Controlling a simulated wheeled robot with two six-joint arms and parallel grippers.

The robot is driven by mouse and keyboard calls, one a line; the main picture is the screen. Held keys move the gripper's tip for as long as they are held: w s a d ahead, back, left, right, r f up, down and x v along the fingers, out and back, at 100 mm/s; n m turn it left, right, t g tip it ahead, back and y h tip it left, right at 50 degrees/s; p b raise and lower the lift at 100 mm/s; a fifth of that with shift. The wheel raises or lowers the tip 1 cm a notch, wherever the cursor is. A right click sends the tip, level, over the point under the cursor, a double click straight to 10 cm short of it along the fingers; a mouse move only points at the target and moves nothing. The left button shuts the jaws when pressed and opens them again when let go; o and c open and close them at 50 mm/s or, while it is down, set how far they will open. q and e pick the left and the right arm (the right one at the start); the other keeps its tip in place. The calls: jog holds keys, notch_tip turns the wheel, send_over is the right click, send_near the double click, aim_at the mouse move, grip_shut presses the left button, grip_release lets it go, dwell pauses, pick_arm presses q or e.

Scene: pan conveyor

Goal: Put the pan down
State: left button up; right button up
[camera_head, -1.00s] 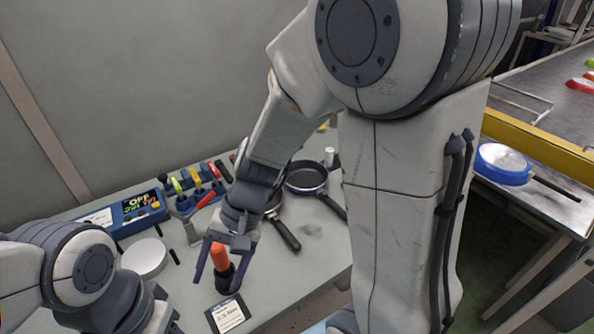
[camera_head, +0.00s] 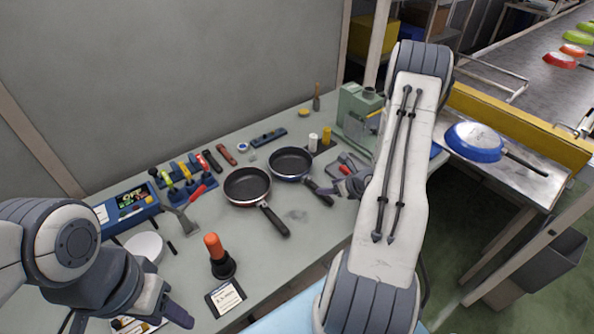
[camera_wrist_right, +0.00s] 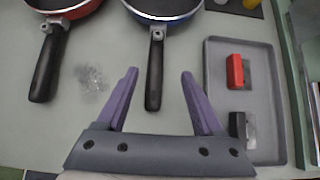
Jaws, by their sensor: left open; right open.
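A blue pan (camera_head: 291,164) and a red-rimmed dark pan (camera_head: 247,187) rest on the grey workbench. My right gripper (camera_head: 345,186) is open near the blue pan's handle. In the right wrist view the fingers of my right gripper (camera_wrist_right: 159,74) are spread, and the blue pan's black handle (camera_wrist_right: 155,75) shows between them; I cannot tell the height gap. The red pan (camera_wrist_right: 66,6) shows at top left there. Another blue pan (camera_head: 473,141) lies bottom up on the side table at right. My left gripper (camera_head: 168,308) is open and empty at lower left, partly hidden by its wrist.
An orange-handled tool (camera_head: 215,254) stands upright at the bench front by a label sign (camera_head: 225,298). A tray (camera_wrist_right: 266,140) with small red and black parts lies right of the handle. A green machine (camera_head: 360,112) stands behind. The conveyor (camera_head: 540,75) carries several pans.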

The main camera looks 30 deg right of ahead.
aim_at(316, 187)
jog(key=shift+w+a+f, duration=0.1)
jog(key=shift+w+f, duration=0.4)
jog(key=shift+w, duration=0.05)
jog(key=p+x, duration=0.1)
jog(key=x, duration=0.1)
jog(key=p+x, duration=0.1)
jog(key=x, duration=0.1)
jog(key=shift+w+a+r, duration=0.15)
jog(key=shift+w+a, duration=0.05)
jog(key=shift+a, duration=0.15)
jog(key=shift+w+f, duration=0.35)
jog(key=shift+f, duration=0.1)
grip_shut()
jog(key=shift+r, duration=0.1)
